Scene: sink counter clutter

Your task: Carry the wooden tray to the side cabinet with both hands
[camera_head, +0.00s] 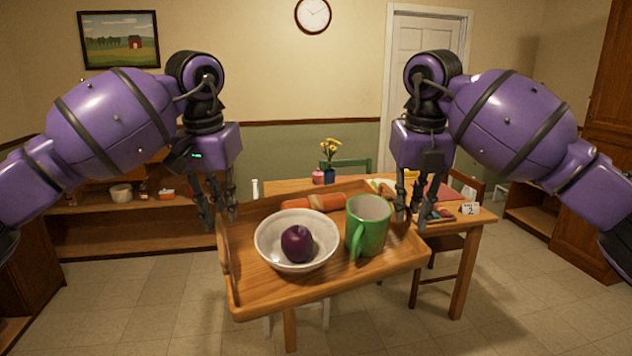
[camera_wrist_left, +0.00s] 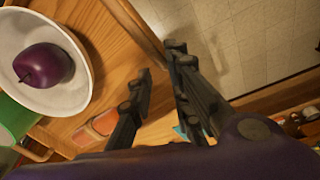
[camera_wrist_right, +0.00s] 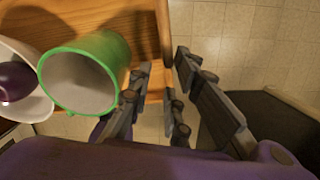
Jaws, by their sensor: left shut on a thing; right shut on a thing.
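The wooden tray (camera_head: 330,287) is in the air in front of a table, roughly level. My left gripper (camera_head: 218,218) is shut on its left wall, which also shows in the left wrist view (camera_wrist_left: 136,28). My right gripper (camera_head: 412,219) is shut on its right wall, near the far corner. On the tray are a white bowl (camera_head: 272,253) with a dark purple fruit (camera_head: 297,243) in it, an upright green mug (camera_head: 368,238) to its right, and an orange-brown cylindrical item (camera_head: 318,202) behind them. The tray's far edge is partly hidden.
A wooden table (camera_head: 472,228) with a flower vase (camera_head: 329,174), a number card (camera_head: 469,209) and small items stands behind the tray. A tall wooden cabinet (camera_head: 610,95) stands right. Tiled floor (camera_head: 150,310) is clear at left.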

